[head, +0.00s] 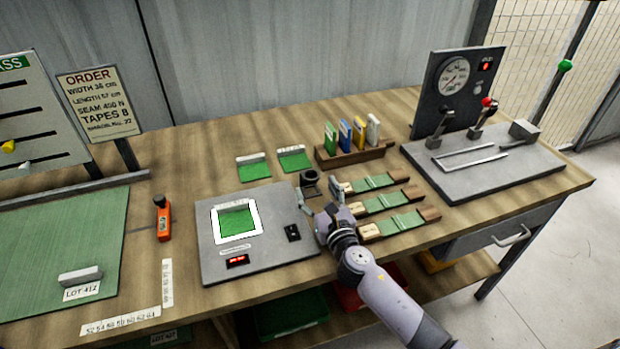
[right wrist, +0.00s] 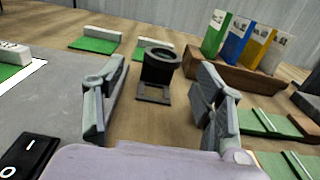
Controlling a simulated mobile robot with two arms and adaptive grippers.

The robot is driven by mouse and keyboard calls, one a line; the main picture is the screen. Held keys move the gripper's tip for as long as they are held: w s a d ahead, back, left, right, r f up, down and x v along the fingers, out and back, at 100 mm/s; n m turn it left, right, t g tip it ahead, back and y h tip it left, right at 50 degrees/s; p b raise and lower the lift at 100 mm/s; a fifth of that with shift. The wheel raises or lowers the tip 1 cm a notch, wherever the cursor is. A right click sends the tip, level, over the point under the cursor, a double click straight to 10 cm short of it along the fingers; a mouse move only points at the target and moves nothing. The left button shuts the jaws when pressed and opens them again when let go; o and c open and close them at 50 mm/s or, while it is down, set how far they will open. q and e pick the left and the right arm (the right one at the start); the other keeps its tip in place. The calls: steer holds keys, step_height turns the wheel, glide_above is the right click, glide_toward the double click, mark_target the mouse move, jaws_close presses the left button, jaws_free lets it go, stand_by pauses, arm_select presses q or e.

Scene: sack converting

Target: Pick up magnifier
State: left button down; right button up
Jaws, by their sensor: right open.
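The magnifier (head: 311,184) is a small dark stand with a round black eyepiece on the wooden table, just right of the grey light panel. In the right wrist view the magnifier (right wrist: 158,72) stands upright, ahead of and between my open fingers, not touched by them. My right gripper (head: 320,212) is open and empty, just in front of the magnifier in the head view. Its two fingers also show on either side in the right wrist view (right wrist: 162,108). My left gripper is not in view.
The grey panel (head: 212,262) with a lit window lies left of the magnifier. Green strips with wooden blocks (head: 393,224) lie close on the right. A wooden rack (head: 350,156) of coloured cards stands behind. An orange tool (head: 163,221) lies further left.

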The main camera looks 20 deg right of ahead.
mark_target(310, 173)
steer(key=w, duration=0.6)
steer(key=shift+w+r, duration=0.2)
steer(key=shift+w, duration=0.1)
steer(key=shift+s+d+r, duration=0.1)
steer(key=shift+c, duration=0.5)
steer(key=c, duration=1.1)
steer(key=shift+c, duration=0.3)
steer(key=shift+r, duration=0.1)
